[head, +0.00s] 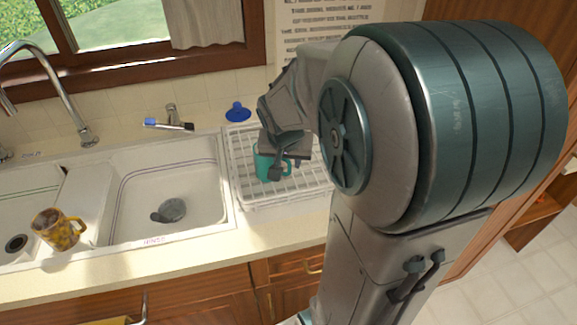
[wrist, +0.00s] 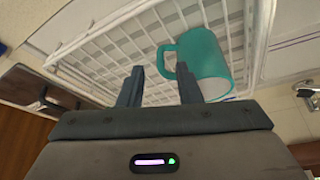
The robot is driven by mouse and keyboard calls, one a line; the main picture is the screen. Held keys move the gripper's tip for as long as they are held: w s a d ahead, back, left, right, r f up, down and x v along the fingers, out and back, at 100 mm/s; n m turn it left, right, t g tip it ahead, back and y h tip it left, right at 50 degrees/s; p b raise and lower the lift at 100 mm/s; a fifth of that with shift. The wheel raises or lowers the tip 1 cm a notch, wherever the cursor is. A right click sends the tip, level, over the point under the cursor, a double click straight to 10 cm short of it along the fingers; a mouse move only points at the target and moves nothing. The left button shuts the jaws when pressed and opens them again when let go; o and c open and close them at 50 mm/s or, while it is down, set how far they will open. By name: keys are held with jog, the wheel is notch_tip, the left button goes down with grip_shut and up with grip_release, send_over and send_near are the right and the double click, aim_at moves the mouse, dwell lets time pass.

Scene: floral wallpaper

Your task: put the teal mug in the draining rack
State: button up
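The teal mug (head: 263,166) is at the white draining rack (head: 262,201), over its left part in the head view. In the wrist view the teal mug (wrist: 207,57) shows against the rack's wire grid (wrist: 103,60), near one long side. Its handle points toward the gap between my fingers. My gripper (wrist: 160,72) is open, with the two fingers clearly apart. The right finger overlaps the mug's handle side in the picture; I cannot tell whether it touches. In the head view my gripper (head: 283,160) is just above the mug and partly covers it.
A dark round item (head: 170,211) is in the right basin. A blue item (head: 238,112) and a brush (head: 168,124) lie behind. A tall faucet (head: 75,110) is at left.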

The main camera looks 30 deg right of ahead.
jog(key=v, duration=0.6)
jog(key=s+a+f+n+y, duration=0.2)
jog(key=s+a+n, duration=0.4)
jog(key=s+a, duration=0.3)
jog(key=s, duration=0.3)
jog(key=shift+s+f+n+g+y, duration=0.15)
jog(key=shift+s+n+g+y, duration=0.15)
jog(key=shift+n+g, duration=0.1)
jog(key=shift+a, duration=0.1)
dwell(1.9)
